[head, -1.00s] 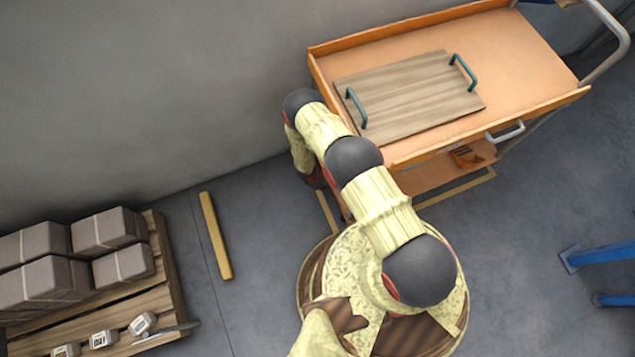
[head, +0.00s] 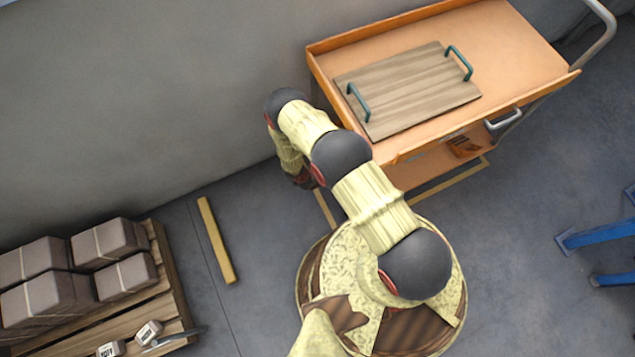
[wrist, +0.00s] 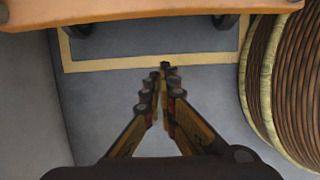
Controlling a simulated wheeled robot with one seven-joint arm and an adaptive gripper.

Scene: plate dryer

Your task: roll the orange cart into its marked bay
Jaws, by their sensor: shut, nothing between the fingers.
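The orange cart (head: 530,60) stands by the wall at upper right in the head view, with its grey push handle (head: 603,40) at its right end. A wooden board with two teal handles (head: 410,90) lies on its top. The tan outline of the marked bay (head: 450,180) shows on the floor beside and under the cart. In the wrist view the cart's edge (wrist: 130,12) and two dark wheels cross the top, inside the outline (wrist: 110,64). My gripper (wrist: 165,68) is shut and empty, pointing at the outline, apart from the cart's edge. The head view mostly hides it behind my arm.
A pallet (head: 175,290) with brown boxes (head: 110,250) stands at lower left. A yellow strip (head: 217,240) lies on the floor between pallet and cart. Blue legs (head: 600,237) stand at right. The wall (head: 150,90) runs behind; floor is clear right of my base.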

